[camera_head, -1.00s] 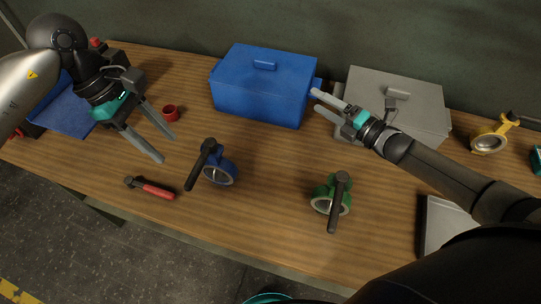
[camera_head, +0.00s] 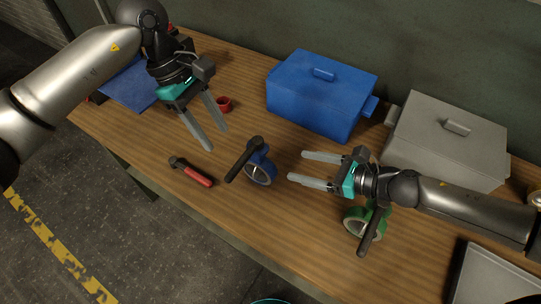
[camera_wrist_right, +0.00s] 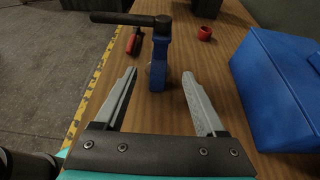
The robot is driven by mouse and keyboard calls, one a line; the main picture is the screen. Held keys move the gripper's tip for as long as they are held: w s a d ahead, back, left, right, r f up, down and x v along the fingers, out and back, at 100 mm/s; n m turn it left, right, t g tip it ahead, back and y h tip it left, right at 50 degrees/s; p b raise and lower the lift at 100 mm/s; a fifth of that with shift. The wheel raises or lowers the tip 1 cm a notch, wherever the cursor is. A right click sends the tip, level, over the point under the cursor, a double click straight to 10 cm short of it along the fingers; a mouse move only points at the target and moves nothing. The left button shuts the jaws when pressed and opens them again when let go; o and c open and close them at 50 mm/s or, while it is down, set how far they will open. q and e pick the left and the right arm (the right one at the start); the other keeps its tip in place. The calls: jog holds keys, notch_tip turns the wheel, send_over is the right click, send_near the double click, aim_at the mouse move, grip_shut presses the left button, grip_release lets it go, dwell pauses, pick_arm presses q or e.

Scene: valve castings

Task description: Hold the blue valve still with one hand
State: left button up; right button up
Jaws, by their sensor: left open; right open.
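The blue valve (camera_head: 261,167) stands on the wooden table, with a black lever handle (camera_head: 243,159) on top. In the right wrist view the blue valve (camera_wrist_right: 159,62) is ahead of and between the fingertips, not touched. My right gripper (camera_head: 297,167) is open and empty, to the right of the valve with its fingers pointing at it. It also shows in the right wrist view (camera_wrist_right: 163,82). My left gripper (camera_head: 217,137) is open and empty above the table, up and left of the valve.
A green valve (camera_head: 354,222) stands partly under my right arm. A blue box (camera_head: 318,98) and a grey box (camera_head: 440,140) stand at the back. A red-handled tool (camera_head: 192,173) lies left of the blue valve, near the front edge. A red ring (camera_head: 224,103) lies behind my left gripper.

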aim_at(257, 156)
jog(key=x, duration=1.4)
jog(key=shift+w+a, duration=0.15)
jog(key=shift+a, duration=0.05)
jog(key=shift+c, duration=0.3)
grip_shut()
